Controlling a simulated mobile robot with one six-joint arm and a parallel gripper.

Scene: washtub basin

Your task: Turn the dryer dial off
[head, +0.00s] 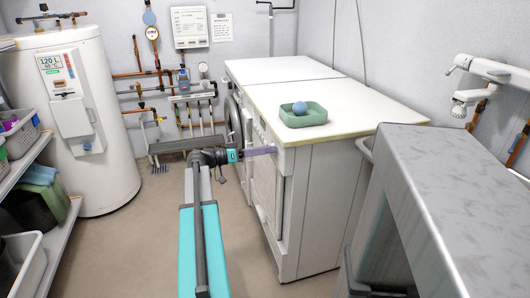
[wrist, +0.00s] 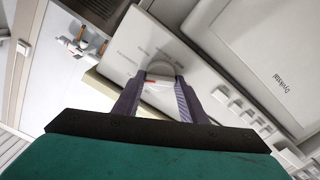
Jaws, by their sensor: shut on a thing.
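The dryer (head: 310,200) is the nearer white machine under the pale worktop, with its front facing left in the head view. In the wrist view its control panel (wrist: 128,40) runs diagonally. The round, pale dial (wrist: 160,72) sits on that panel, with a small red mark visible on it. My gripper (wrist: 161,78) is shut on the dial, with one purple-grey finger on each side. In the head view my gripper (head: 270,151) reaches right to the dryer's front near its top edge; the dial is hidden there.
A green tray (head: 303,121) with a blue ball (head: 299,108) stands on the worktop (head: 350,105). A grey sink unit (head: 450,200) stands close on the right. A white boiler (head: 85,130) and a shelf (head: 50,235) are left. Floor between is free.

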